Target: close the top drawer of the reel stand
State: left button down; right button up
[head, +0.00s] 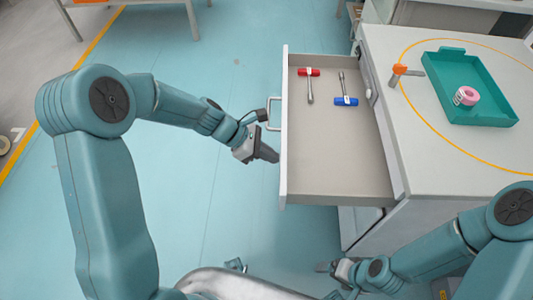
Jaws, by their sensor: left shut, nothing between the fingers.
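The reel stand (430,170) is a pale cabinet at the right. Its top drawer (335,165) is pulled out to the left, so its grey floor shows. The drawer front (284,150) faces left and carries a metal bar handle (268,114). My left gripper (268,156) is shut and empty, with its fingertips close to the drawer front, just below the handle in the picture. I cannot tell whether it touches. My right gripper (325,267) is low in the picture, below the drawer; its jaw state is unclear.
A red-handled tool (308,80) and a blue-handled tool (345,95) lie in the drawer. On the stand top are a teal tray (488,104) holding a pink roll (466,96), and an orange-ended tool (401,72).

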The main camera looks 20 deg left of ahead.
pick_arm(q)
jog(key=shift+d, duration=0.1)
jog(key=w+d+p, duration=0.2)
jog(key=w+d, duration=0.1)
jog(key=d, duration=0.8)
jog(key=w+d+p, duration=0.1)
jog(key=w+d, duration=0.2)
jog(key=d, duration=0.9)
jog(key=shift+w+d+p, duration=0.2)
jog(key=shift+w+p, duration=0.2)
pick_arm(e)
jog(key=shift+w+a+r, duration=0.1)
jog(key=shift+w+r, duration=0.15)
jog(key=shift+r, duration=0.4)
jog(key=shift+w+r, duration=0.25)
jog(key=shift+r, duration=0.35)
jog(key=shift+w+a+r, duration=0.1)
jog(key=shift+w+r, duration=0.15)
jog(key=shift+r, duration=0.4)
